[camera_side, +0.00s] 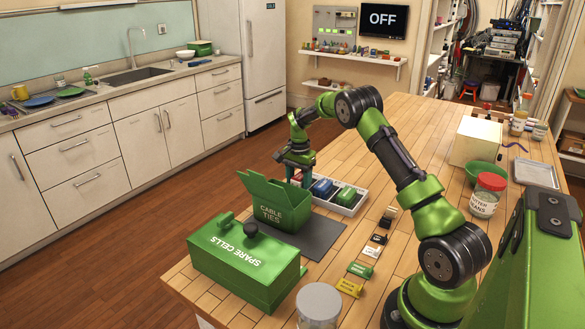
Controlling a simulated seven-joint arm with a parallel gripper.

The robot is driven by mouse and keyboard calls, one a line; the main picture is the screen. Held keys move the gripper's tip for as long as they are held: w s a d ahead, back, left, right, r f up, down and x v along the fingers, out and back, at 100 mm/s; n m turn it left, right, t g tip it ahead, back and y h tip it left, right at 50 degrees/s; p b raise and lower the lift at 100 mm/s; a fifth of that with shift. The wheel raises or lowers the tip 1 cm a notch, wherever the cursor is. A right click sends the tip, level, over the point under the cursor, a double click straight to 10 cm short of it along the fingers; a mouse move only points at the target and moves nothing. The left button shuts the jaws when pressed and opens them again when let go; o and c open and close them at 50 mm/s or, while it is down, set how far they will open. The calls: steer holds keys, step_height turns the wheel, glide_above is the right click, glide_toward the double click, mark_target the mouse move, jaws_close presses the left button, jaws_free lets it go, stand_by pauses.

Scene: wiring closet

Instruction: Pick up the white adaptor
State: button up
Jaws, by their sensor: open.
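A small white piece (371,251), which looks like the white adaptor, lies on the wooden table in a row of small parts, right of the dark mat. It is too small to make out in detail. My gripper (300,178) points down at the far side of the green "CABLE TIES" box (283,209), near the left end of the grey divided tray (345,208). It is well away from the white piece, farther back and to the left. The gripper is open; its fingertips are partly hidden by the box and its raised flap.
Black, green (360,269) and yellow (349,287) small parts lie near the white piece. The green "SPARE CELLS" box (246,262) and a lidded jar (318,304) stand at the near edge. The tray holds blue and green items.

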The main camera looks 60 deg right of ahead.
steer(key=shift+r, duration=0.1)
steer(key=c, duration=0.8)
